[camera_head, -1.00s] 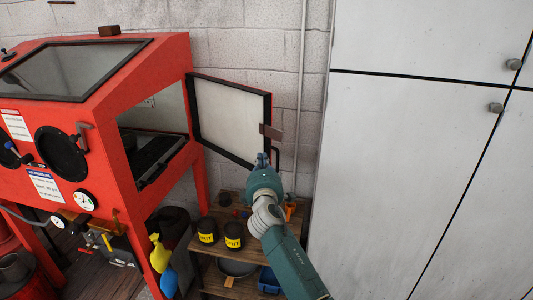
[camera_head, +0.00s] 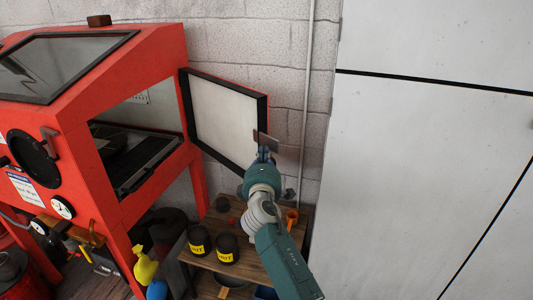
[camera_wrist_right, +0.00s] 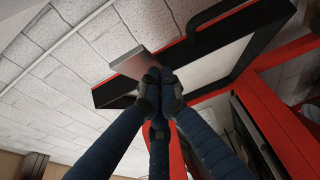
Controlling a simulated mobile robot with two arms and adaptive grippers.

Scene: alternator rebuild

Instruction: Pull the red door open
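The red door (camera_head: 222,117) is the side door of the red cabinet (camera_head: 165,55). It stands swung wide open, with a pale inner panel and dark edging. A small brown-grey plate (camera_head: 266,139) sticks out at its free edge. My right gripper (camera_head: 264,154) is at that plate. In the right wrist view the fingertips (camera_wrist_right: 158,84) are together right at the plate (camera_wrist_right: 134,60); I cannot tell whether they grip it. A black bar handle (camera_wrist_right: 228,19) on the door shows there, apart from the fingers. My left gripper is not in view.
A wooden shelf (camera_head: 262,262) with dark yellow-labelled jars (camera_head: 228,248) and an orange item (camera_head: 292,216) stands below my right arm. A large white cabinet (camera_head: 420,170) is close on the right. A block wall (camera_head: 250,45) is behind the door.

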